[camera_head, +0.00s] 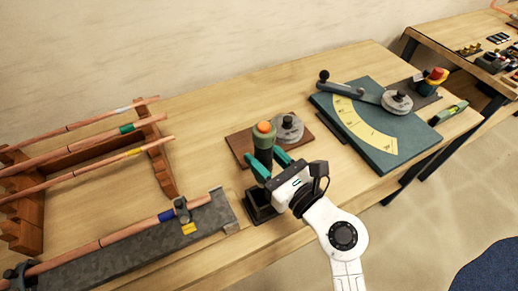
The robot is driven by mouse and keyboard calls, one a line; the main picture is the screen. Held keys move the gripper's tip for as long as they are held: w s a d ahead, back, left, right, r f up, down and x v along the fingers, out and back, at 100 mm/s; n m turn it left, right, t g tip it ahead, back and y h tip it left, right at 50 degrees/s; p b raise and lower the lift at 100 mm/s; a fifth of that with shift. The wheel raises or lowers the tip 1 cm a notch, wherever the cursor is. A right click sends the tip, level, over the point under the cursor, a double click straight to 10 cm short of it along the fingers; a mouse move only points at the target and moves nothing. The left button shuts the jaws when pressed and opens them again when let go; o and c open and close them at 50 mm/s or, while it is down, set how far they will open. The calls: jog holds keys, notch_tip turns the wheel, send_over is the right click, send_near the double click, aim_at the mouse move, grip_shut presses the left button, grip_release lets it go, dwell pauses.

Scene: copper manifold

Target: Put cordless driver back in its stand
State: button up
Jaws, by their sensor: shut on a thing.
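The cordless driver (263,145) has a dark green body and an orange top, and it stands roughly upright in the camera_head view. My gripper (270,162) has teal fingers, one on each side of the driver's body, and is shut on it. The dark, box-shaped stand (259,208) is on the table just below and in front of the gripper. The driver's lower end is hidden behind the fingers, so I cannot tell whether it touches the stand.
A brown board (238,146) with a grey round fixture (288,127) lies behind the driver. A green bending plate (385,147) with a yellow scale is right. A grey rail (150,250) and wooden rack (158,160) hold copper pipes at left. Bare wood (215,110) lies behind.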

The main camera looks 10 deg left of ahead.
jog(key=shift+f+b, duration=5.45)
jog(key=shift+f, duration=0.55)
jog(key=o, duration=1)
jog(key=shift+c, duration=0.2)
jog(key=shift+o, duration=1.4)
jog(key=shift+f, duration=0.15)
jog(key=b+v, duration=0.1)
jog(key=v, duration=1)
jog(key=shift+b, duration=0.3)
jog(key=shift+w, duration=0.1)
